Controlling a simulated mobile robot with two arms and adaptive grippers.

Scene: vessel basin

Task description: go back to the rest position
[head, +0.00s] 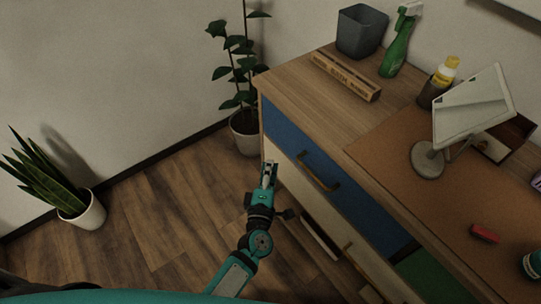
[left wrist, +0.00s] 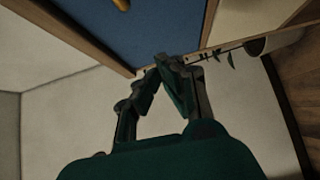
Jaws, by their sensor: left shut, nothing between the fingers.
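My left gripper (head: 269,172) is shut and empty in the head view. It appears beside the front left of the wooden drawer cabinet (head: 300,82), near its blue drawer front (head: 290,130). In the left wrist view the two dark fingers of my left gripper (left wrist: 170,66) meet at their tips with nothing between them. The blue drawer front (left wrist: 150,28) fills the top of that view. I cannot tell the exact gap between fingers and cabinet. My right gripper is in neither view.
Two potted plants (head: 243,135) (head: 85,215) stand on the floor. The wooden floor (head: 165,215) between is clear.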

